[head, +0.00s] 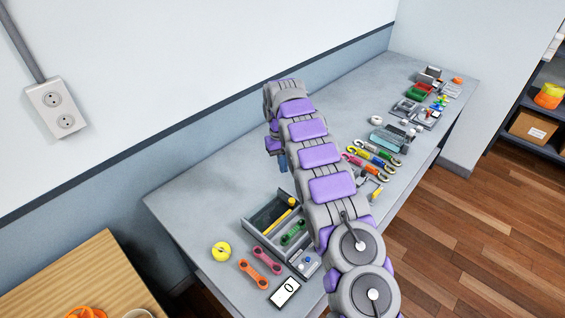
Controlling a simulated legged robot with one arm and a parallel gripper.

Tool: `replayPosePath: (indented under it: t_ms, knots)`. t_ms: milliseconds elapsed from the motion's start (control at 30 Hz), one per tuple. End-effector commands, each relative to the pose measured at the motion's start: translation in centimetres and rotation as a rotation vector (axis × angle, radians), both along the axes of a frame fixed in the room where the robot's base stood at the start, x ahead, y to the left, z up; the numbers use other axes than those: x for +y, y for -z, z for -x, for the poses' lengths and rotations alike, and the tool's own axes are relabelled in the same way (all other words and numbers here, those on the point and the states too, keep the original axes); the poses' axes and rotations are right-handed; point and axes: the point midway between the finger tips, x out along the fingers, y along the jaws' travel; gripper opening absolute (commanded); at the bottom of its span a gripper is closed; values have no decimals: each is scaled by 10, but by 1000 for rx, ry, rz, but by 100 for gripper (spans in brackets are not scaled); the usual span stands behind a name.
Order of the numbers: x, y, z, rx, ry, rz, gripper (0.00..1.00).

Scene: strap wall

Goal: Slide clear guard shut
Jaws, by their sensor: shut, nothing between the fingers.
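My arm rises over the grey table (195,200) and bends down at its far end. My gripper (283,163) shows only partly there, small and bluish, beside the purple and grey links. It is shut and empty, and its exact gap to the table is unclear. I cannot make out a clear guard for certain. A translucent teal-grey box (388,140) stands on the table right of my arm, apart from my gripper. My arm hides the middle of the table.
A grey tray (262,218) with tools, yellow tape (221,251), orange (259,274) and pink (265,258) wrenches and a display (285,291) lie at the near end. Coloured carabiners (372,158) lie right of my arm. The table's left part is clear.

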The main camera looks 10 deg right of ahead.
Motion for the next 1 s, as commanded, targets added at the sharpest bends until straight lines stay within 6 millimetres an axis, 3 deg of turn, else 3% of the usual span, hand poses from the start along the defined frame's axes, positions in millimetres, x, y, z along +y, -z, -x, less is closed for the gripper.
replayPosePath:
  t_ms: [400,1000]
  knots:
    - [-3,59,15,5,0,1,0]
    - [-7,66,49,3,-1,0,0]
